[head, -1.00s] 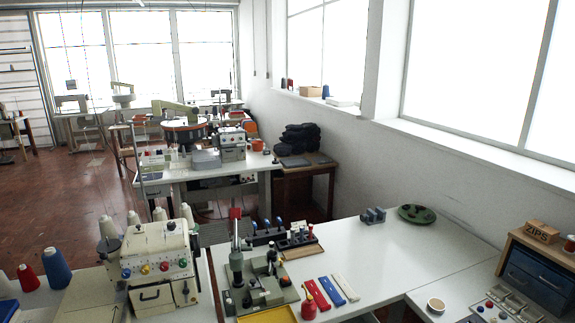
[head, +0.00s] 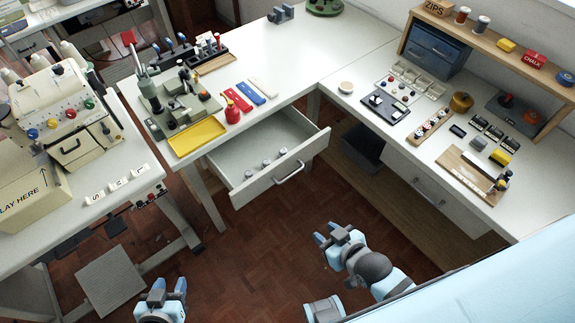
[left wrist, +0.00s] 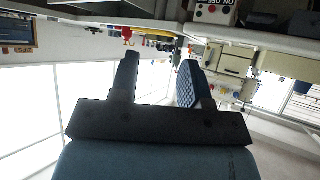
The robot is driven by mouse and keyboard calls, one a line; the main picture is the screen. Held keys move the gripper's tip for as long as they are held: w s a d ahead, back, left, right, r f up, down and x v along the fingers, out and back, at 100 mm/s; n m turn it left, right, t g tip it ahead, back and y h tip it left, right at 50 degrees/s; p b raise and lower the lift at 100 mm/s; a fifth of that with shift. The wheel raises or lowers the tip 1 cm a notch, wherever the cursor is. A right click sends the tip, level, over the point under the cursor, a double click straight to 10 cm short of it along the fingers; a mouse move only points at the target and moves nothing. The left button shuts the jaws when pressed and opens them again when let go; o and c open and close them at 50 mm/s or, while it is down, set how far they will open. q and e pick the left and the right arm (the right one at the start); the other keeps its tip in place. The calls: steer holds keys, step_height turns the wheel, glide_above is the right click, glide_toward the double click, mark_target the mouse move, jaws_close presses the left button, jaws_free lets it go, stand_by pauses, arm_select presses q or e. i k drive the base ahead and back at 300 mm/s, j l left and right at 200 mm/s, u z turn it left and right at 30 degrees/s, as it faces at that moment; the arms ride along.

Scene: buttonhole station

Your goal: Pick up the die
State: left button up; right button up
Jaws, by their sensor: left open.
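I cannot tell for certain which thing is the die. Several small grey metal pieces (head: 266,163) stand in the open white drawer (head: 243,190) under the table. My left gripper (head: 168,286) is open and empty at the bottom of the head view, low over the floor, well left of and nearer than the drawer. Its two spread fingers also show in the left wrist view (left wrist: 155,82), with nothing between them. My right gripper (head: 326,232) looks open and empty, in front of the drawer and to its right.
A cream machine (head: 65,115) is at left. The right-hand table (head: 375,140) holds small trays and a wooden shelf. The floor before the drawer is clear.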

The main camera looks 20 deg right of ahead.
mark_target(283, 151)
steer(key=i+j+z, duration=0.15)
steer(key=i, duration=0.35)
steer(key=i+j+z, duration=0.2)
steer(key=i+j, duration=0.15)
steer(key=i, duration=0.15)
steer(key=k+l, duration=0.65)
